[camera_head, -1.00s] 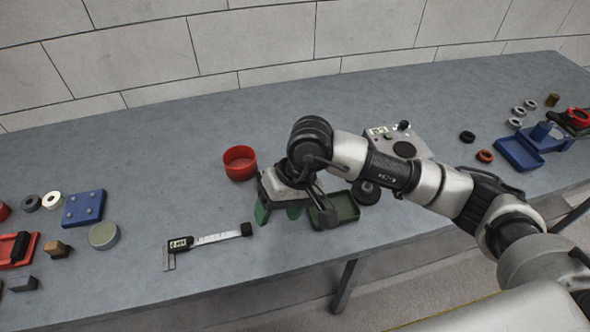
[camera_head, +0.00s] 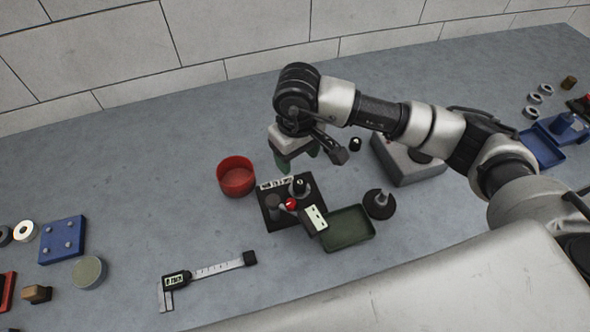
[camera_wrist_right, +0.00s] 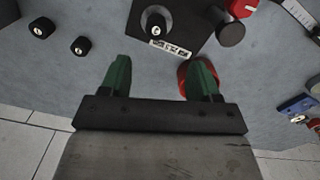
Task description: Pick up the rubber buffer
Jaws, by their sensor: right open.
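My right gripper (camera_head: 298,160), with green fingers, hangs open and empty above the table, behind a black fixture. In the right wrist view its open fingers (camera_wrist_right: 160,65) are well apart with nothing between them. Two small black cylinders with light metal tops, likely rubber buffers, stand on the table in that view: one at the far left (camera_wrist_right: 42,27) and one nearer the fingers (camera_wrist_right: 81,45). One small black cylinder (camera_head: 355,144) shows right of the gripper in the head view. I cannot tell for certain which piece is the rubber buffer. My left gripper is out of view.
The black fixture (camera_head: 262,208) carries knobs and a label. A red cup (camera_head: 236,176) stands left of it, a green tray (camera_head: 348,228) to its right. A grey box (camera_head: 408,165) lies under my arm. A caliper (camera_head: 210,273) lies in front.

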